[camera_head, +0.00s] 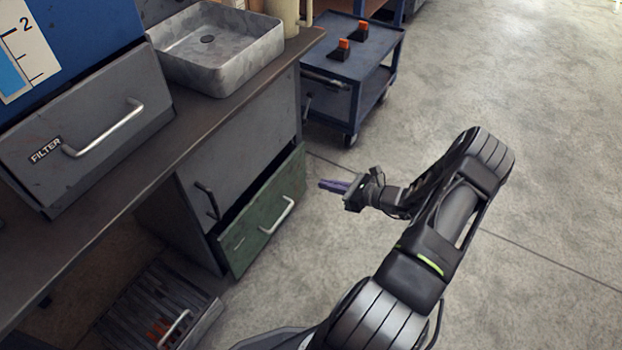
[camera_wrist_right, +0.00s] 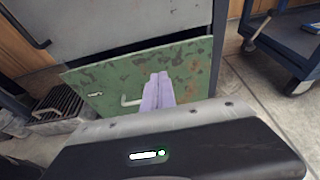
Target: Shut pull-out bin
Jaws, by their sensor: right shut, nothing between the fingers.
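A green bin front (camera_head: 263,215) with a pale bar handle (camera_head: 278,216) sits low in the grey cabinet. It stands out from the cabinet, with a dark gap along its top edge. In the right wrist view the scuffed green front (camera_wrist_right: 110,82) lies ahead, with its handle (camera_wrist_right: 130,101) left of the fingers. My right gripper (camera_head: 322,185) has purple fingers pressed together with nothing between them. It is to the right of the green front, seemingly apart from it. The fingers also show in the right wrist view (camera_wrist_right: 158,88). My left gripper is not in view.
A grey drawer marked FILTER (camera_head: 90,135) is at the left, near a metal sink (camera_head: 215,50) on the counter. A slatted box (camera_head: 150,310) with a handle is low at the left. A blue cart (camera_head: 330,75) stands behind. The floor at right is clear.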

